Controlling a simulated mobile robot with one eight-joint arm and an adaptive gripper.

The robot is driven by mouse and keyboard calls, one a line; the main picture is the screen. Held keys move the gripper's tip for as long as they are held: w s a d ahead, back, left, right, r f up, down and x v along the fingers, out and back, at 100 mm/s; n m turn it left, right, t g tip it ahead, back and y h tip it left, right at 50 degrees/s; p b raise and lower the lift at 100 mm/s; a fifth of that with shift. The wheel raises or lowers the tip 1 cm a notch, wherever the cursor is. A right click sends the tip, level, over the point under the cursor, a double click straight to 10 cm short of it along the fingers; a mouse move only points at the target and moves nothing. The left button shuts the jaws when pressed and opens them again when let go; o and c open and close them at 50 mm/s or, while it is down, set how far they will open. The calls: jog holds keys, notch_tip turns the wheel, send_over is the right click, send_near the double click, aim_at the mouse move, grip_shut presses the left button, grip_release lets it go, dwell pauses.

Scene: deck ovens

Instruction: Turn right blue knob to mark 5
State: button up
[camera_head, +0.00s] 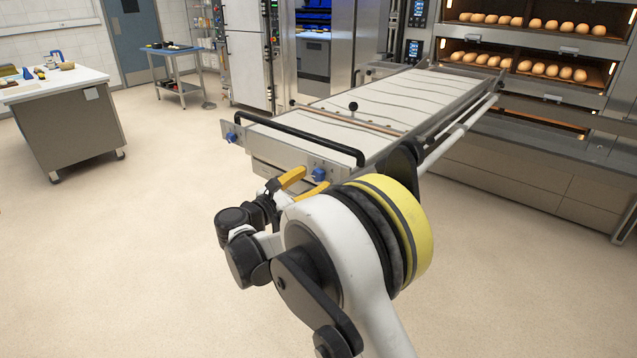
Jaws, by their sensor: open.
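The right blue knob (319,174) sits on the grey front panel (275,153) of a long loader, below the right end of a black handle bar. The mark it points to is too small to read. A second blue knob (232,137) is at the panel's left end. My gripper (303,184) has two yellow fingers and is open and empty. It is just below and left of the right knob, with the fingertips close to it. I cannot tell whether a finger touches the knob. My arm hides part of the loader's lower right side.
The black handle bar (300,138) runs along the panel's top, near my fingers. The loader's pale belt (385,100) stretches back toward the deck ovens (545,45) with loaves inside. A worktable (68,125) stands at the left. The floor at left is free.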

jog(key=shift+x, duration=1.25)
grip_shut()
jog(key=shift+m, duration=0.3)
